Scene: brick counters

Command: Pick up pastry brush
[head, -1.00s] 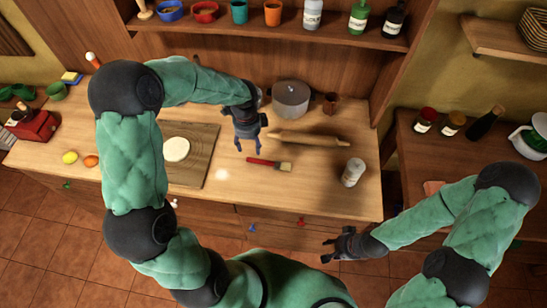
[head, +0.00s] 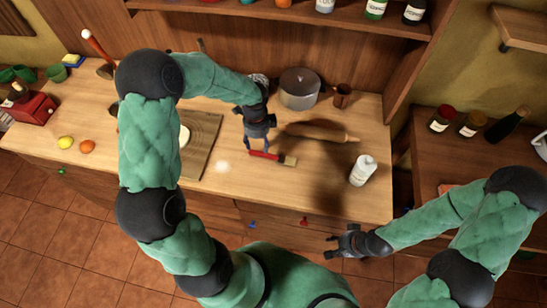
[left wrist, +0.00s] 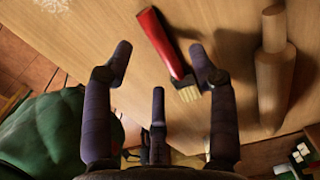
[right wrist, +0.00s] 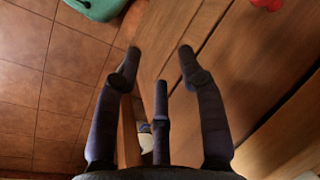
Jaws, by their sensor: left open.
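The pastry brush (head: 270,156) has a red handle and pale bristles and lies on the wooden counter. It also shows in the left wrist view (left wrist: 163,45), its handle between the fingertips and its bristles near the right finger. My left gripper (head: 258,150) is open, pointing down just over the brush's handle. Whether its fingers touch the brush I cannot tell. In the left wrist view its fingers (left wrist: 160,60) are spread and empty. My right gripper (head: 335,246) is open and empty in front of the counter, over the floor; its spread fingers show in the right wrist view (right wrist: 158,55).
A rolling pin (head: 318,132) lies just right of the brush. A cutting board (head: 203,145) with dough is on the left. A grey pot (head: 299,90) and brown cup (head: 341,95) stand behind. A white bottle (head: 362,170) stands to the right. The counter's front strip is clear.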

